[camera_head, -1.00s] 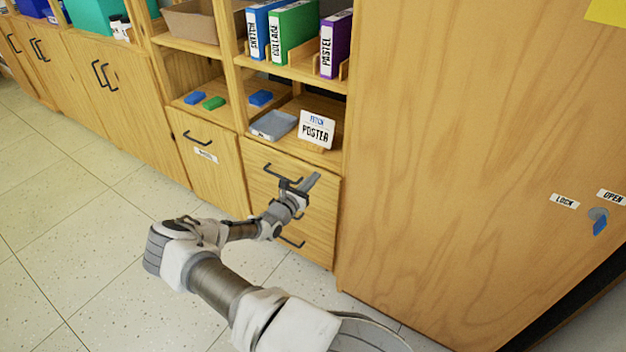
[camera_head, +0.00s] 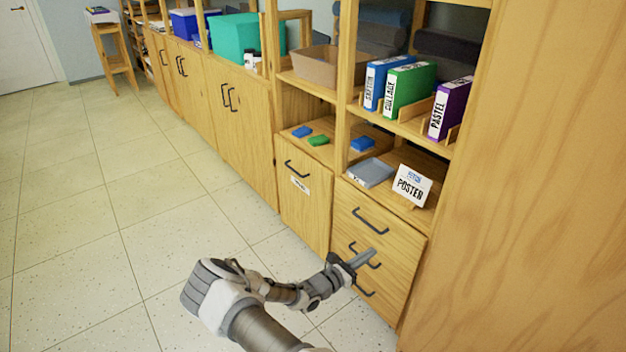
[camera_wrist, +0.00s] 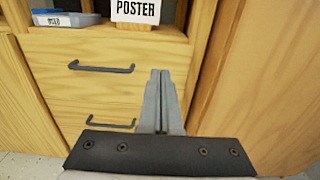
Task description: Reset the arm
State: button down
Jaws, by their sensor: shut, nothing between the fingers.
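My gripper (camera_head: 366,257) is shut and empty. It reaches out in front of the drawer unit (camera_head: 403,250) below the shelves, at about the height of its middle handle in the head view. In the wrist view its two fingers (camera_wrist: 160,80) lie together, pointing at the wooden drawer fronts (camera_wrist: 60,60), with the upper drawer handle (camera_wrist: 100,67) to their left. My arm is bent at the elbow above the tiled floor. Part of the middle drawer handle is hidden behind the gripper.
A sign reading POSTER (camera_head: 411,185) and a grey-blue tray (camera_head: 370,173) sit on the shelf above the drawers. Blue, green and purple binders (camera_head: 409,91) stand higher. A tall wooden cabinet side (camera_head: 530,200) blocks the right. Open tiled floor (camera_head: 90,210) lies to the left.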

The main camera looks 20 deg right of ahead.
jog(key=s+a+r+m+y, duration=0.65)
jog(key=s+r, duration=0.25)
jog(key=r, duration=0.4)
jog(key=s+a+r+m+y, duration=0.5)
jog(key=s+a+r+m, duration=0.35)
jog(key=r, duration=0.45)
jog(key=s+a+r+m+y, duration=0.65)
jog(key=s+r, duration=0.25)
jog(key=r, duration=0.3)
notch_tip(320, 180, up, 19)
jog(key=h+p, duration=0.1)
jog(key=p, duration=1.7)
jog(key=shift+s+a+g, duration=0.15)
jog(key=shift+a+g, duration=0.15)
jog(key=shift+f+m, duration=0.1)
jog(key=shift+m, duration=0.15)
